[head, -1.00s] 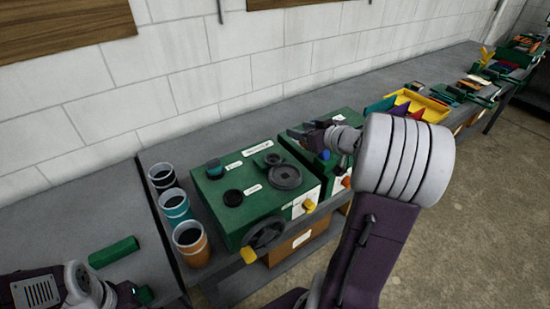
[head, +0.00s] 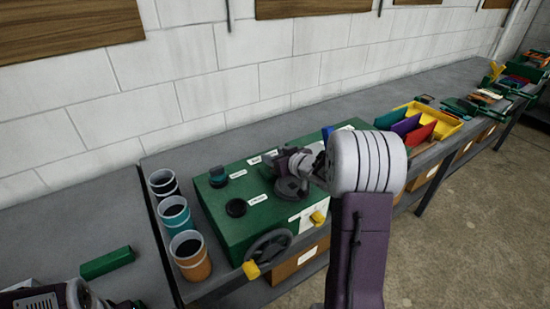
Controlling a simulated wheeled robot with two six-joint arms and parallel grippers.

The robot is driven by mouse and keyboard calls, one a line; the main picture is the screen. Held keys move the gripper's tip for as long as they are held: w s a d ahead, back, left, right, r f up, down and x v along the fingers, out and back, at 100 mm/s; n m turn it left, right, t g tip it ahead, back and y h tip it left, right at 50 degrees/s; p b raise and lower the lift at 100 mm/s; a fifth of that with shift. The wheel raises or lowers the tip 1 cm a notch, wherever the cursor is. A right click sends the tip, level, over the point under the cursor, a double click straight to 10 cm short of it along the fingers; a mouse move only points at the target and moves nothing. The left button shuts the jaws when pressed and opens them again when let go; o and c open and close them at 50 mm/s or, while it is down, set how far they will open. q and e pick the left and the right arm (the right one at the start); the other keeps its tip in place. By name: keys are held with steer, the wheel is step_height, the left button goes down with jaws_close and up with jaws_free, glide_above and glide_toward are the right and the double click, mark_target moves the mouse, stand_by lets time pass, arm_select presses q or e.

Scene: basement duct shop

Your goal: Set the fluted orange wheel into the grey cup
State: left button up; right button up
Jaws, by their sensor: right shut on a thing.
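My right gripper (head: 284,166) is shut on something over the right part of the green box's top. The held thing is too small and hidden to make out, and I see no fluted orange wheel plainly anywhere. Three cups stand in a row left of the box. The far one (head: 163,185) is dark grey to black with a pale rim, the middle one (head: 175,217) is teal and the near one (head: 191,257) is orange. The right gripper is to the right of them, well apart. My left gripper is at the bottom left edge, mostly cut off.
The green box (head: 240,222) carries dark knobs, a dark handwheel (head: 270,248) and yellow knobs on its front. A green block (head: 107,262) lies on the left bench. A yellow tray (head: 432,124) with coloured dividers stands farther right. The bench behind the box is clear.

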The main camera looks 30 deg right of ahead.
steer(key=shift+s, duration=0.1)
arm_select(q)
steer(key=shift+s+f, duration=0.1)
arm_select(e)
steer(key=shift+f, duration=0.15)
steer(key=o, duration=1.5)
steer(key=shift+c, duration=0.2)
arm_select(q)
steer(key=shift+r, duration=0.25)
arm_select(e)
steer(key=shift+s+r, duration=0.15)
steer(key=shift+r, duration=0.3)
steer(key=p+v, duration=0.1)
steer(key=v, duration=0.9)
steer(key=shift+s+p, duration=0.2)
steer(key=shift+p, duration=0.2)
steer(key=shift+s+r, duration=0.15)
steer(key=shift+s, duration=0.45)
arm_select(q)
steer(key=shift+r, duration=0.85)
